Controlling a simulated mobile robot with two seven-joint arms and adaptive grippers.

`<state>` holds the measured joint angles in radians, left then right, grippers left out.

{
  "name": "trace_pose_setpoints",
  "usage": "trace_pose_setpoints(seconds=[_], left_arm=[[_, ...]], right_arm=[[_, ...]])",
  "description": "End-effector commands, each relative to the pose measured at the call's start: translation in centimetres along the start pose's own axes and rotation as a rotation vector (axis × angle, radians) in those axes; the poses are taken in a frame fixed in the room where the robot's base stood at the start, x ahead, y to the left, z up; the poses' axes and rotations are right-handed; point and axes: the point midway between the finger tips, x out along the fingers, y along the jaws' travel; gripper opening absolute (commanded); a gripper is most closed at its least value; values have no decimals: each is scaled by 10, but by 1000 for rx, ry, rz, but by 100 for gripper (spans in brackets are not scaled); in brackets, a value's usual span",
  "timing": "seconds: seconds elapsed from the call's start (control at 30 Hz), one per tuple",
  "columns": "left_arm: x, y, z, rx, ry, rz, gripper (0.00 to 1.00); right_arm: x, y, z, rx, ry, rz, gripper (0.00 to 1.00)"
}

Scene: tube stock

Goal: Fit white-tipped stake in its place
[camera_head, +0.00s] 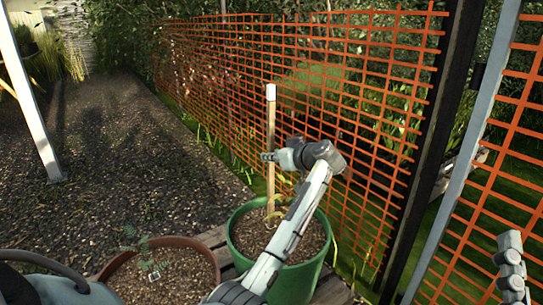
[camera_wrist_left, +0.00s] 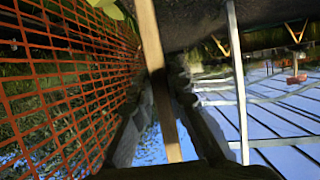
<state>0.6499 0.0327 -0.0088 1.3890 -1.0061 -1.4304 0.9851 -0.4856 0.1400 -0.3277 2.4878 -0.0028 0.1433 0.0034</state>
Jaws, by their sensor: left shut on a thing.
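The white-tipped stake (camera_head: 271,120) is a light wooden stick with a white top end. It stands nearly upright over the green pot (camera_head: 236,247), and its lower end meets the soil or hangs just above it; I cannot tell which. My left gripper (camera_head: 269,157) is shut on the stake around its middle. In the left wrist view the stake (camera_wrist_left: 152,45) runs between the two fingers of the left gripper (camera_wrist_left: 165,85). A grey part of my right arm (camera_head: 510,265) shows at the right edge, and its jaws are not clear.
A brown pot (camera_head: 165,242) with a small seedling stands left of the green pot. An orange mesh fence (camera_head: 330,75) runs close behind, with a dark post (camera_head: 432,140) at right. Wooden slats (camera_head: 215,238) lie under the pots. Bare soil lies open at left.

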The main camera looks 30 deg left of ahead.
Motion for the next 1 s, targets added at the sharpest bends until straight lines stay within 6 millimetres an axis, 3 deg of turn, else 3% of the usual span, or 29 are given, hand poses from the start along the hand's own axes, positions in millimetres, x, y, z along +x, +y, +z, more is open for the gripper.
trace_pose_setpoints(seconds=[1.0], left_arm=[[11, 0, 27, -1, 0, 0, 0]], right_arm=[[-10, 1, 16, 0, 0, 0, 40]])
